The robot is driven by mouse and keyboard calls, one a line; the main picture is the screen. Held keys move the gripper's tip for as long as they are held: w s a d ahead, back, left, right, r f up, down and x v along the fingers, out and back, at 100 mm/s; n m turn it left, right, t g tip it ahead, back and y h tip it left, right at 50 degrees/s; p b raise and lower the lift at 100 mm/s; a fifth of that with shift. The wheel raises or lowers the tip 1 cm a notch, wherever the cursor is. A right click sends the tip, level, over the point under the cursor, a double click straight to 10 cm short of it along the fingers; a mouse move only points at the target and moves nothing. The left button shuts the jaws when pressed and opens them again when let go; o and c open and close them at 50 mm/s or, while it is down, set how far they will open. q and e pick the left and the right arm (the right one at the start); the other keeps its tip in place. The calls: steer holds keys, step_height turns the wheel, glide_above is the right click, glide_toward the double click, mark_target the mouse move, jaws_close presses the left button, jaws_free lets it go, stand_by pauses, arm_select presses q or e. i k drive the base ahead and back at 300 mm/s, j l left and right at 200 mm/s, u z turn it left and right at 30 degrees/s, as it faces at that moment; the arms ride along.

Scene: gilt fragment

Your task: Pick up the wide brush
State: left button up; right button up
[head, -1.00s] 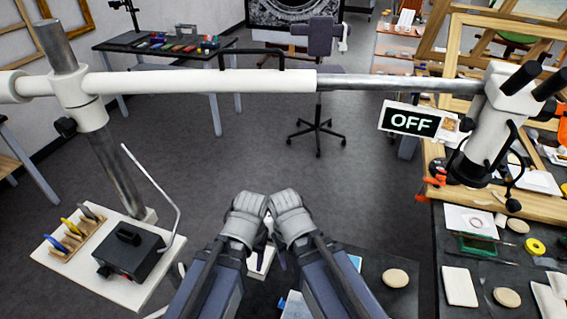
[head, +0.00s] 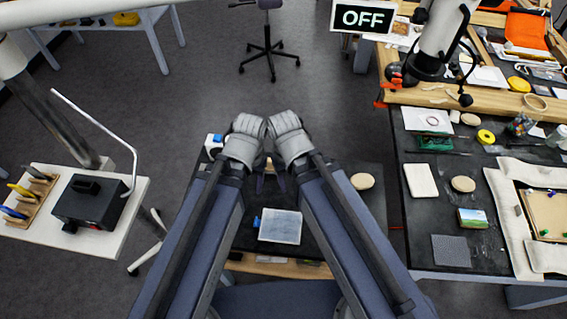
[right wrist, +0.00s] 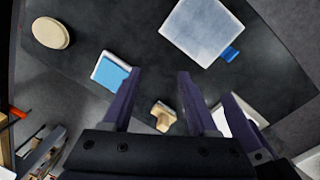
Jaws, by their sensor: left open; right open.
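In the right wrist view, a small tan piece with a broad end (right wrist: 162,115) lies below and between my right gripper's dark purple fingers (right wrist: 158,74). It looks like the wide brush, but I cannot be sure. The fingers are apart with nothing between them, well above the surface. In the head view, my left gripper (head: 264,172) and right gripper (head: 281,179) hang close together, pointing down over the dark table. The left is open and empty as far as I see. The wrists hide most of what lies beneath them.
A clear-lidded box with a blue tab (head: 280,226) and a pale oval block (head: 362,181) lie on the dark table. A blue-and-white block (right wrist: 112,72) is beside the tan piece. A crowded bench (head: 440,225) stands right; a white stand (head: 100,228) stands left.

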mark_target(269, 169)
steer(key=j+z, duration=0.25)
steer(key=j, duration=1.55)
